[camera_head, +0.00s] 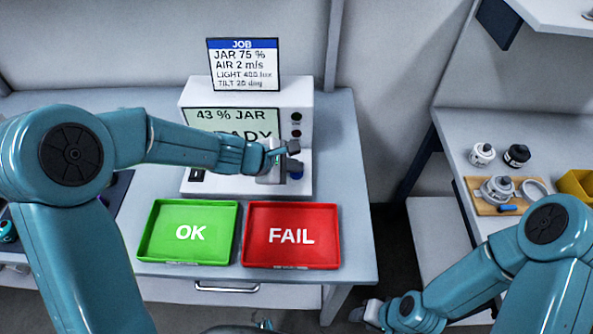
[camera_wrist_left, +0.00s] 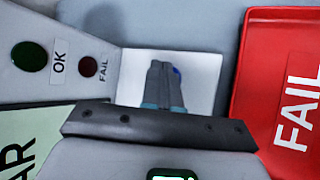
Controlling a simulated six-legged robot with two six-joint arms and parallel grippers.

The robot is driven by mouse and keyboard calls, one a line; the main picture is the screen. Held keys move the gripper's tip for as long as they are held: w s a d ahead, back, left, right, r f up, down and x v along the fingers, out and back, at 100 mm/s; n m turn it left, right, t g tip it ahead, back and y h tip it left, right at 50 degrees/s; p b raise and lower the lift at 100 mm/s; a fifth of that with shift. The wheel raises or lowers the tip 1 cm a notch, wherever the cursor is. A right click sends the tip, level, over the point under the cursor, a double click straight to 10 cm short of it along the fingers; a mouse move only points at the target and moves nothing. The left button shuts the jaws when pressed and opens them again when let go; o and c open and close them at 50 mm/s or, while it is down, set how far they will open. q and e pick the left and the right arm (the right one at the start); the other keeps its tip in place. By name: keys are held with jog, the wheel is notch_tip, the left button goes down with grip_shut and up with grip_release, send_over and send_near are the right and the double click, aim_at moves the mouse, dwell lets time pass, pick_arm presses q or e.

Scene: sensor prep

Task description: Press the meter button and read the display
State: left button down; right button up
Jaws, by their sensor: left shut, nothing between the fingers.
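The white meter (camera_head: 297,97) stands on the table. Its pale green display (camera_head: 225,115) shows "43 % JAR"; the line below ends in "ADY", its start hidden by my left arm. My left gripper (camera_head: 287,150) is shut and empty at the meter's lower right front. In the left wrist view, the shut fingers (camera_wrist_left: 164,85) are over a white plate (camera_wrist_left: 205,75). A small blue spot (camera_wrist_left: 177,71) shows beside the fingertips, possibly the button, mostly hidden; I cannot tell whether they touch it. My right gripper (camera_head: 371,313) is low at the bottom, its jaws unclear.
A job card (camera_head: 243,66) above the meter reads "JAR 75 %, AIR 2 m/s", then smaller lines. A green OK tray (camera_head: 150,232) and red FAIL tray (camera_head: 333,235) lie in front, empty. Dark OK (camera_wrist_left: 29,56) and FAIL lamps (camera_wrist_left: 89,67) are on the meter. A shelf with jars is right.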

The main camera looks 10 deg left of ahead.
aim_at(293, 174)
pick_arm(q)
jog(key=shift+f, duration=0.2)
jog(key=shift+r, duration=0.1)
dwell(0.4)
jog(key=shift+r+p, duration=0.65)
jog(key=shift+r, duration=0.15)
notch_tip(293, 174, up, 5)
jog(key=p, duration=0.4)
jog(key=shift+p, duration=0.35)
dwell(0.3)
